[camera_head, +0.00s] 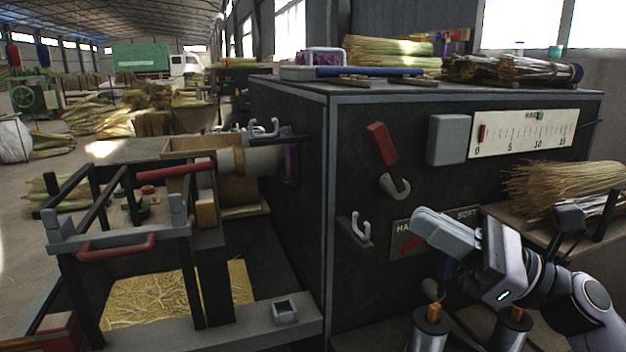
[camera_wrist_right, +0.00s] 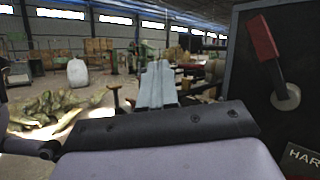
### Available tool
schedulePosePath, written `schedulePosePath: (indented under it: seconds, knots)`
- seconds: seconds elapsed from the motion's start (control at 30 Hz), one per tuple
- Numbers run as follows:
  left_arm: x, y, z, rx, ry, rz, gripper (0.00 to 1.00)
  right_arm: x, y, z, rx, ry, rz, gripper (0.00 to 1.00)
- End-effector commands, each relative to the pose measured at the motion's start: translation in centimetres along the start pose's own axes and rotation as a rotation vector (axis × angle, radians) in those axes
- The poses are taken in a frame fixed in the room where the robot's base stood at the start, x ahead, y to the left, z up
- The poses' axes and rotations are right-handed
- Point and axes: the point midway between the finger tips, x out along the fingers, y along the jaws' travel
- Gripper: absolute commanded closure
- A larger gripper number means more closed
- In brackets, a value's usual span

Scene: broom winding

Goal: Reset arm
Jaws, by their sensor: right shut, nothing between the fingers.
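My right gripper (camera_head: 428,222) shows in the head view in front of the dark machine's front panel, at the lower right. Its arm comes in from the right edge. Its grey fingers are together with nothing between them, and they point left. In the right wrist view, the closed fingers (camera_wrist_right: 158,82) point out toward the open hall. The gripper hides part of the panel's label plate (camera_head: 408,238). It appears apart from the red lever (camera_head: 382,143), which is higher on the panel. My left gripper is not in view.
The dark machine (camera_head: 290,190) fills the middle, with a hook (camera_head: 360,229) on its panel. A framed stand with a red handle (camera_head: 117,247) is at left. Metal spools (camera_head: 430,330) stand below my right gripper. A broom-straw bundle (camera_head: 565,188) lies on the right shelf.

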Motion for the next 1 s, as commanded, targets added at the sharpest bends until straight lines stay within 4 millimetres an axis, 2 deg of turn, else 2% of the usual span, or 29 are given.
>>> schedulePosePath:
  seconds: [0.03,0.17,0.27,0.43,0.57,0.7,0.8,0.83,0.97,1.0]
  knots:
    - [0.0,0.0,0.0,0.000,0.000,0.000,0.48,-0.7,-0.1,-1.6,0.182,-0.045,-0.070,1.00]
    - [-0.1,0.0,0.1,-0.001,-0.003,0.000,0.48,-3.0,-0.7,-5.2,0.641,-0.171,-0.254,1.00]
    - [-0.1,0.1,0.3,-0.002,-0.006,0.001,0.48,-5.5,-0.8,-8.9,0.990,-0.277,-0.406,1.00]
    - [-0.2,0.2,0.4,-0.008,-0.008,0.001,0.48,-10.8,0.6,-16.2,1.560,-0.498,-0.692,1.00]
    - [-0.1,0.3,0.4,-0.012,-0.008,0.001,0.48,-15.4,4.0,-22.2,1.959,-0.711,-0.935,1.00]
    - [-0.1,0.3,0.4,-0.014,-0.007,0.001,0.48,-20.1,9.3,-27.7,2.298,-0.977,-1.202,1.00]
    - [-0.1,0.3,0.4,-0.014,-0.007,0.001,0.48,-22.7,13.6,-30.5,2.471,-1.177,-1.381,1.00]
    - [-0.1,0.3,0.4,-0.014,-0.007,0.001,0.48,-23.4,14.9,-31.2,-2.504,1.235,1.429,1.00]
    - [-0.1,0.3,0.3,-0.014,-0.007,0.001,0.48,-26.1,21.0,-33.6,-2.131,1.228,1.344,1.00]
    - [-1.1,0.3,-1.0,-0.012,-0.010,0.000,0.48,-25.3,20.1,-31.8,-2.153,1.235,1.341,1.00]
